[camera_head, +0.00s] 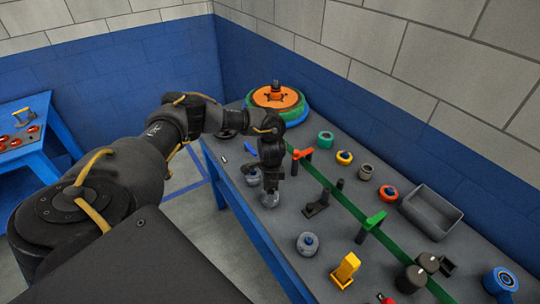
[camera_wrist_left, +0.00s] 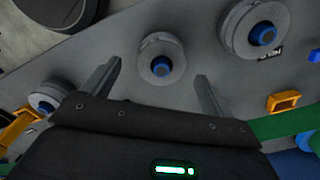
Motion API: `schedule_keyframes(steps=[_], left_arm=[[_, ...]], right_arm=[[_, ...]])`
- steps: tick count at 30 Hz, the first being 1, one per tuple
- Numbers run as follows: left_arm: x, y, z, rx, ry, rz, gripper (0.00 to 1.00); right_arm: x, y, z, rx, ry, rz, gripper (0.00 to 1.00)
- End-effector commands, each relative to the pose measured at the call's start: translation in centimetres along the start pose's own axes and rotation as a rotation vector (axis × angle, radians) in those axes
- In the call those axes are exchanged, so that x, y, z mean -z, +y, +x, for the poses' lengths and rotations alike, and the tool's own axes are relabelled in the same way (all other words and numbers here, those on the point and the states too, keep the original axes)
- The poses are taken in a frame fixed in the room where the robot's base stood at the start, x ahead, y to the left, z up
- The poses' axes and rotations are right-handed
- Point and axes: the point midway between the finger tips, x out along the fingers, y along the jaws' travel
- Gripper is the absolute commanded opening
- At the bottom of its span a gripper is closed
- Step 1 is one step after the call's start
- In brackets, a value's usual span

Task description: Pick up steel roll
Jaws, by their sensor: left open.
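Several grey steel rolls with blue cores stand on the grey table. In the left wrist view one steel roll (camera_wrist_left: 161,64) lies between my left gripper's (camera_wrist_left: 159,70) two spread fingers, apart from both. A second roll (camera_wrist_left: 250,30) is at upper right and a third (camera_wrist_left: 45,98) at the left. In the head view my left gripper (camera_head: 270,184) points down directly over a roll (camera_head: 270,199) and partly hides it. Another roll (camera_head: 308,243) stands nearer the camera, and one more (camera_head: 253,179) is just behind the gripper. My right gripper is not in view.
A green divider strip (camera_head: 340,199) runs along the table (camera_head: 285,215), with an orange-topped post (camera_head: 301,153) and a black bracket (camera_head: 316,206) nearby. A grey bin (camera_head: 431,212) and coloured rolls stand beyond it. A large green and orange reel (camera_head: 275,101) is at the far end.

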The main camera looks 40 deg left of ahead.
Motion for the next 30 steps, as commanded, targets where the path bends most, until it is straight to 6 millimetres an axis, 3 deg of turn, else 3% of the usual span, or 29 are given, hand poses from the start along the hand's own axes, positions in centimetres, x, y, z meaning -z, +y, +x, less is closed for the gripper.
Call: schedule_keyframes(steps=[2,7,15,28,30], left_arm=[[-0.2,0.0,0.8,-0.002,-0.004,-0.002,0.86],[-0.1,0.0,3.0,-0.002,-0.002,-0.001,0.86],[-0.1,0.0,3.4,-0.001,0.000,-0.001,0.86],[-0.1,0.0,3.4,-0.002,0.000,-0.001,0.31],[-0.1,-0.1,3.3,-0.001,0.001,-0.001,0.28]], right_arm=[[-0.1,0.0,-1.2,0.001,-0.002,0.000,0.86],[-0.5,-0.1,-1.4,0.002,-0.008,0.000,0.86],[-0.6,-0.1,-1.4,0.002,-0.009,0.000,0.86],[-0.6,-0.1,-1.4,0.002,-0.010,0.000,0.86],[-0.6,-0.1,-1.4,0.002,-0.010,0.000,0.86]])
